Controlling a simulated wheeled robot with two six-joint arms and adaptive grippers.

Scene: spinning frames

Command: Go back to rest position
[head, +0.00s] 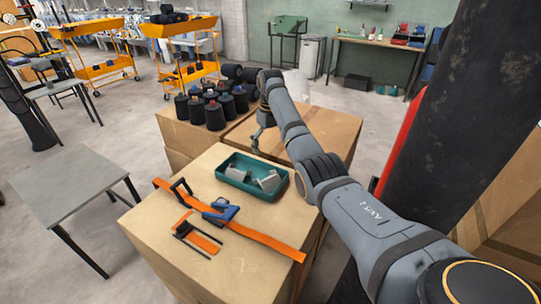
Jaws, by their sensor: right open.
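My right arm comes in from the lower right and reaches over the cardboard boxes. My right gripper (258,145) points down at the arm's far end, over the back right box (325,130). It is small in the picture; it looks open and I see nothing held in it. It is behind the teal tray (225,183) and to the right of the dark spools (214,116). My left gripper does not show.
The teal tray holds pale grey pieces. An orange strap (265,242) with a blue buckle (221,211) lies on the front box (165,255). A grey table (68,185) stands at left. A dark post (470,110) rises at right. Open floor lies behind.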

